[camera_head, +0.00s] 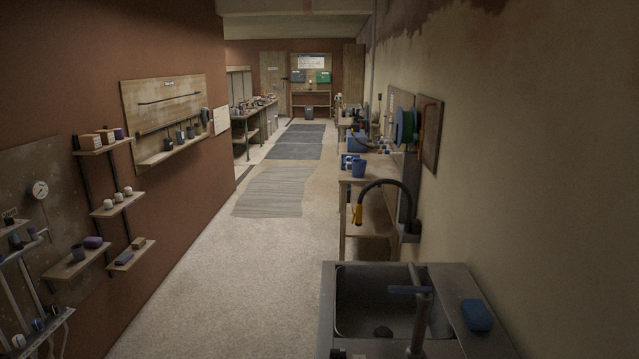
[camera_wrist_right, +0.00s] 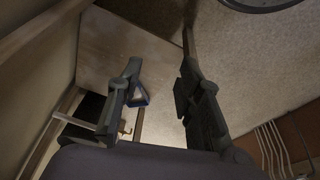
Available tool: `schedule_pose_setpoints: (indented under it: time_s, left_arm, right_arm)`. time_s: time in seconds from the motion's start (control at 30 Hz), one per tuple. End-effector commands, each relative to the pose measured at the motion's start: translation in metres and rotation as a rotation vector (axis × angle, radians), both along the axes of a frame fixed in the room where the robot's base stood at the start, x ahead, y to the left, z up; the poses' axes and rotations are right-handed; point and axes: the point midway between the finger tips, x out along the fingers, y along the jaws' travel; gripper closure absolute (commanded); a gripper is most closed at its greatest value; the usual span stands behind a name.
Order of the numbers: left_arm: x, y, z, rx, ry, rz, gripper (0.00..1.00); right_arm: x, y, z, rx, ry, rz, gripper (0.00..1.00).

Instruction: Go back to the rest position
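My right gripper (camera_wrist_right: 161,68) shows in the right wrist view with its two dark fingers spread apart. The gap between the fingertips is empty, with pale floor and a flat board-like surface behind it. A small blue-edged thing (camera_wrist_right: 138,95) shows beside the left finger; I cannot tell what it is or whether it touches the finger. Neither gripper shows in the head view, and my left gripper is in no view.
A metal sink (camera_head: 375,300) with a blue sponge (camera_head: 477,315) stands at the near right. A workbench (camera_head: 352,195) lies beyond it. Wall shelves (camera_head: 78,262) line the left wall. The floor (camera_head: 225,265) is clear along the middle, with a striped mat (camera_head: 272,190) ahead.

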Motion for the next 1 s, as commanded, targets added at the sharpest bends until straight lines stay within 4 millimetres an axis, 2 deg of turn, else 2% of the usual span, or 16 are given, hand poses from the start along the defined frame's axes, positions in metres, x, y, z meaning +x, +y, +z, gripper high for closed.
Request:
schedule_pose_setpoints:
  time_s: [0.03, 0.2, 0.3, 0.43, 0.6, 0.7, 0.8, 1.0]
  left_arm:
    - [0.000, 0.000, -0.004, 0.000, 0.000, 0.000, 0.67]
    - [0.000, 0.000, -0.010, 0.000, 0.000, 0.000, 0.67]
    - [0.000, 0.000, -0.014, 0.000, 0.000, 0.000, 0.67]
    - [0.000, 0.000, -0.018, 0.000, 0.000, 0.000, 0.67]
    - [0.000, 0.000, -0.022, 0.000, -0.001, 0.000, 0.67]
    - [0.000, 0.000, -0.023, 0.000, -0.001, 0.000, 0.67]
    - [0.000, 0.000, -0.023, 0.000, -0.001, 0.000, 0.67]
    - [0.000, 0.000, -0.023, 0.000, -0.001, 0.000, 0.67]
  right_arm:
    - [-0.009, -0.001, -0.034, -0.002, 0.022, 0.002, 0.67]
    - [-0.046, -0.006, -0.123, -0.007, 0.060, 0.010, 0.67]
    - [-0.077, -0.011, -0.168, -0.010, 0.084, 0.016, 0.67]
    - [-0.122, -0.019, -0.214, -0.015, 0.110, 0.022, 0.67]
    - [-0.169, -0.028, -0.245, -0.018, 0.133, 0.028, 0.67]
    - [-0.184, -0.032, -0.253, -0.020, 0.138, 0.031, 0.67]
    - [-0.191, -0.033, -0.255, -0.020, 0.140, 0.032, 0.67]
    - [-0.191, -0.033, -0.255, -0.020, 0.140, 0.032, 0.67]
